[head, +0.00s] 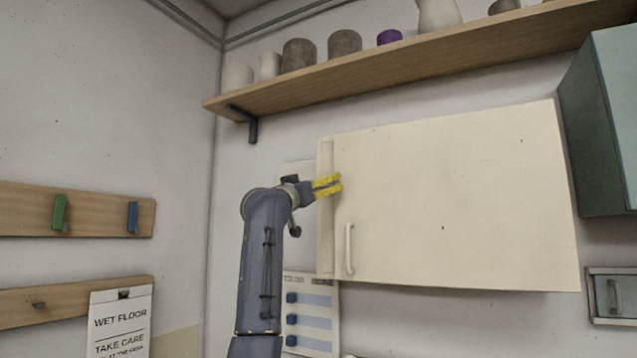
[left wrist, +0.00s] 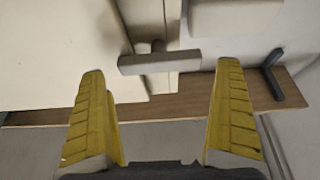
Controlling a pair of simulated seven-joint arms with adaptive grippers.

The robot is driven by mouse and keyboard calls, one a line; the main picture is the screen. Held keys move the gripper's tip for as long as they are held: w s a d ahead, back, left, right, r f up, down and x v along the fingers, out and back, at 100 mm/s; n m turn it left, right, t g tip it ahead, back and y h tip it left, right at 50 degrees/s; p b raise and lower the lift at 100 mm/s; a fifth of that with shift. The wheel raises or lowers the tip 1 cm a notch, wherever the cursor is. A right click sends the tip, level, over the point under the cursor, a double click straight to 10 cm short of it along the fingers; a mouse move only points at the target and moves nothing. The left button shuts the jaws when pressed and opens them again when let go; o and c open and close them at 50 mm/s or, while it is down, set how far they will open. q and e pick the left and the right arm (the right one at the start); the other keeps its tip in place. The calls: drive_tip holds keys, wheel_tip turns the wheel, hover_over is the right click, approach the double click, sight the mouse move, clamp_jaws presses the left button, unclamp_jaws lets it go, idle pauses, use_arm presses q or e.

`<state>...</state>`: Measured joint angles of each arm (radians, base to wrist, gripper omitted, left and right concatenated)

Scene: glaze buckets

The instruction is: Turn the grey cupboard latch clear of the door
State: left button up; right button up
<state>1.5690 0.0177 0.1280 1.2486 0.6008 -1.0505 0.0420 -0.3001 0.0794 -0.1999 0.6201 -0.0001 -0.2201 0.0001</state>
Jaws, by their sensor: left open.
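The grey latch (left wrist: 160,62) shows in the left wrist view as a short bar on a round pivot. It lies crosswise over the seam between the cream cupboard door (head: 450,200) and the narrow frame strip (head: 326,240), with one end over the door's edge. In the head view the latch cannot be made out behind my fingers. My left gripper (head: 328,185) is open, its yellow fingers pointing at the strip near the door's upper left. In the left wrist view the fingers stand either side of the latch, with nothing between them gripped. My right gripper is not in view.
A pale handle (head: 349,248) is on the door's lower left. A wooden shelf (head: 400,72) with several pots runs above, on a dark bracket (head: 250,125). A teal cupboard (head: 605,125) hangs at right. A board with blue knobs (head: 312,318) is below the gripper.

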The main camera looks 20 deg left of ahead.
use_arm(q)
drive_tip(key=shift+x, duration=1.3)
drive_tip(key=shift+c, duration=0.6)
drive_tip(key=c, duration=0.8)
drive_tip(key=shift+o, duration=0.2)
